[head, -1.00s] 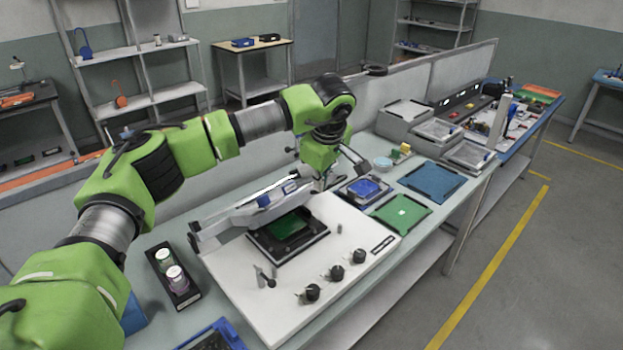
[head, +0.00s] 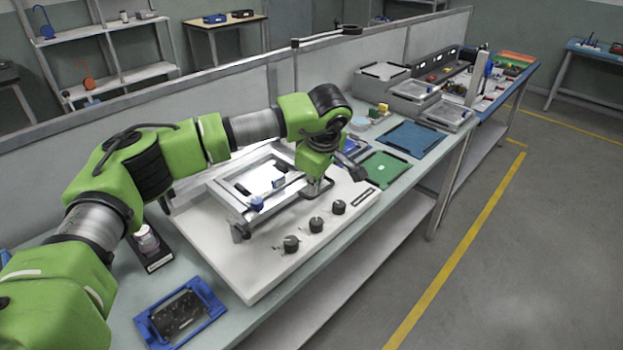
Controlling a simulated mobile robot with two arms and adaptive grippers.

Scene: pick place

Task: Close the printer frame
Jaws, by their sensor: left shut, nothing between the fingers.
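The printer frame (head: 236,200) is a silver-grey rectangular frame with a blue knob. It lies lowered, roughly flat, over the white printer base (head: 262,271). It covers the place where the green board lay, which is now hidden. My left gripper (head: 318,188) is at the right side of the frame, pointing down. It is shut and empty, and seems close to the frame's edge; I cannot tell whether they touch. My right gripper is not in view.
Black knobs (head: 316,225) stand along the base's front. A blue tray (head: 181,312) with a dark part lies front left. Green (head: 384,169) and blue (head: 413,138) mats lie to the right. A black holder (head: 150,249) with a jar stands left. A low partition runs behind.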

